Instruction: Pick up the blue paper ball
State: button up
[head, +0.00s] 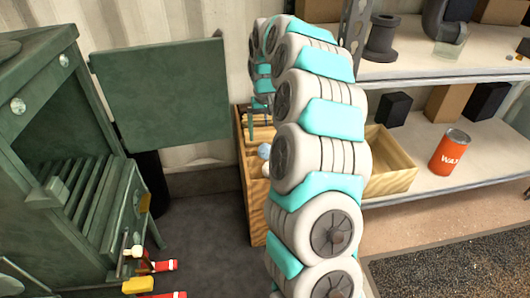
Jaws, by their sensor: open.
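A small pale blue ball (264,151), likely the blue paper ball, lies in a tall wooden box (257,205) at the middle of the head view. My arm hides the right part of the box and some of its contents. My gripper (257,138) points down over the back of the box, its fingers small and partly covered by my arm. It is open, and no object shows between its fingers. The ball appears just below and slightly right of the fingertips; I cannot tell whether they touch.
A green metal cabinet (60,60) with an open door (160,95) stands left. Shelving at right holds an orange tumbler (450,152), a wooden tray (392,182) and several boxes. Red cylinders (162,266) lie at lower left. Dark floor (205,240) is clear before the box.

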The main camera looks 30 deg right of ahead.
aim_at(266, 145)
notch_tip(266, 145, down, 6)
jog(key=shift+r+b, duration=0.1)
jog(key=shift+b, duration=0.3)
jog(key=shift+c, duration=0.2)
jog(key=c, duration=1.4)
